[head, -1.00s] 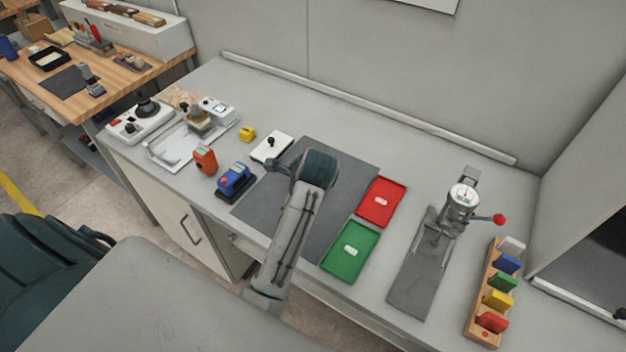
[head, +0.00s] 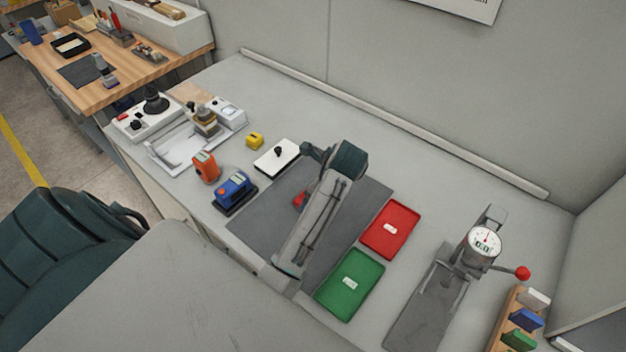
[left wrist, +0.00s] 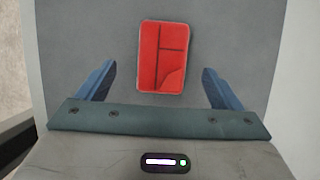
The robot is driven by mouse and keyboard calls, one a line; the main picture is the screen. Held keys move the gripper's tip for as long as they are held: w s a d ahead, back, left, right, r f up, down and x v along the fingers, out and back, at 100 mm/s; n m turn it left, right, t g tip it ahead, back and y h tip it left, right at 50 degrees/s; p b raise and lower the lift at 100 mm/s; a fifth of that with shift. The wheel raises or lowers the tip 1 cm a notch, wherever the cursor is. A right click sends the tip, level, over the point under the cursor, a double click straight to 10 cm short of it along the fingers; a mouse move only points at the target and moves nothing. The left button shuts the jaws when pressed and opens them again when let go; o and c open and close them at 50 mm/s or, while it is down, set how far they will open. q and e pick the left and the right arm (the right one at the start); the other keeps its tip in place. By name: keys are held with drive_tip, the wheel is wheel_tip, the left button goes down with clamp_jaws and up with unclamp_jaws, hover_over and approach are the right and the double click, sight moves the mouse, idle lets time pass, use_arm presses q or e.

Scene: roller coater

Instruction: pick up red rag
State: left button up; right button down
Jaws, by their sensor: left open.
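The red rag (left wrist: 162,58) lies folded flat on a dark grey mat in the left wrist view, with dark fold lines and one corner turned. It sits between and ahead of the two blue fingers of my left gripper (left wrist: 159,70), which are spread apart and empty. Neither finger appears to touch the rag. In the head view a small red piece, likely the rag (head: 300,198), shows on the mat (head: 262,222) beside my left arm. The arm hides the rest of it and the gripper. My right gripper is not in view.
A red tray (head: 391,244) and a green tray (head: 366,302) lie right of the mat. A dial gauge stand (head: 483,242) is further right. A blue device (head: 234,187), an orange device (head: 206,166) and a white plate (head: 270,160) are to the left.

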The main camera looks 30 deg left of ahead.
use_arm(q)
drive_tip(key=x, duration=0.1)
drive_tip(key=p+x, duration=0.1)
drive_tip(key=x, duration=0.1)
drive_tip(key=p+x, duration=0.1)
drive_tip(key=shift+w+d+f, duration=0.2)
drive_tip(key=shift+w+f, duration=0.05)
drive_tip(key=shift+a+f, duration=0.15)
drive_tip(key=shift+f, duration=0.25)
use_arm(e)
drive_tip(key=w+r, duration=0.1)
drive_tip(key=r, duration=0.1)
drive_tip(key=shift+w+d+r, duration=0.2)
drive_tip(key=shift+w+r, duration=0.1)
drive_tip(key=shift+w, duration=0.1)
use_arm(q)
drive_tip(key=shift+f, duration=0.25)
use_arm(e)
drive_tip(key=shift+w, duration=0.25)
use_arm(q)
drive_tip(key=c, duration=1.1)
drive_tip(key=shift+o, duration=0.2)
